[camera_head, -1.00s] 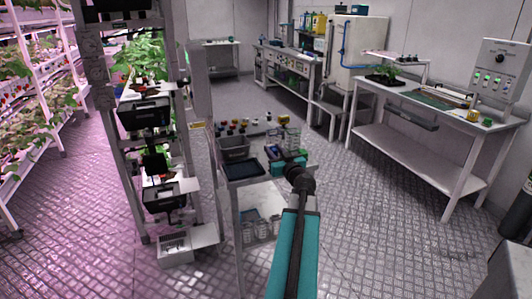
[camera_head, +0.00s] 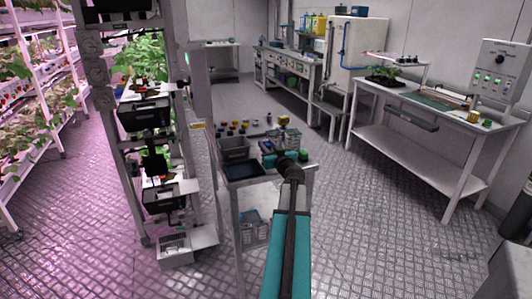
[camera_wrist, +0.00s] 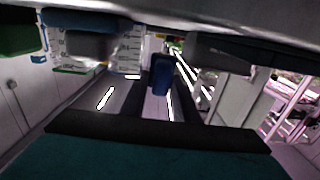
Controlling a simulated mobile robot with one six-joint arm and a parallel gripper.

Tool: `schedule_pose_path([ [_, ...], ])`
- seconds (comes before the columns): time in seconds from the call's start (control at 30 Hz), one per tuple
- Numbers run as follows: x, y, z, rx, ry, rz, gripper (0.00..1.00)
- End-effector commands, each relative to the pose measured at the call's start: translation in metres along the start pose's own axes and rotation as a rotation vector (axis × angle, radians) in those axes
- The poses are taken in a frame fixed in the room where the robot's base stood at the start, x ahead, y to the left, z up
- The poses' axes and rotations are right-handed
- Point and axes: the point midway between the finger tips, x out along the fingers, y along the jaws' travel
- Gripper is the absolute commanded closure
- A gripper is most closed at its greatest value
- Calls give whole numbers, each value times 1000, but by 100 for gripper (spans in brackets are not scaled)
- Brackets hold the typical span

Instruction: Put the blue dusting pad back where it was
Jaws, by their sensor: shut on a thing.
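A dark blue, oblong piece (camera_wrist: 160,75), which looks like the blue dusting pad, shows near the middle of the wrist view. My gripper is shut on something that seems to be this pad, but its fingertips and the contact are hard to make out. In the head view my arm reaches over the grey cart (camera_head: 252,192), with its wrist end at the cart's right side. The wrist hides the gripper and the pad there. I cannot tell whether the pad touches the cart.
A grey bin (camera_head: 235,148) and a dark tray (camera_head: 242,170) sit on the cart's left part. A wire rack (camera_head: 289,138) and several small coloured-top items stand behind. A tall plant rack (camera_head: 150,115) is close on the left. The floor right of the cart is clear.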

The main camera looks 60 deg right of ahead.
Motion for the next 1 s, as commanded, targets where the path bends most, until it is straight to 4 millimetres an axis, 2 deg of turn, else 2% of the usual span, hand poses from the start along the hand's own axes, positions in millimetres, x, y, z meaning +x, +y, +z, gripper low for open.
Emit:
schedule_pose_path([
  [0.23,17,0,2,0,0,-1,98],
  [0.3,14,0,16,0,-2,0,98],
  [0.5,13,0,35,1,-1,0,98],
  [1.0,13,0,39,0,0,0,98],
])
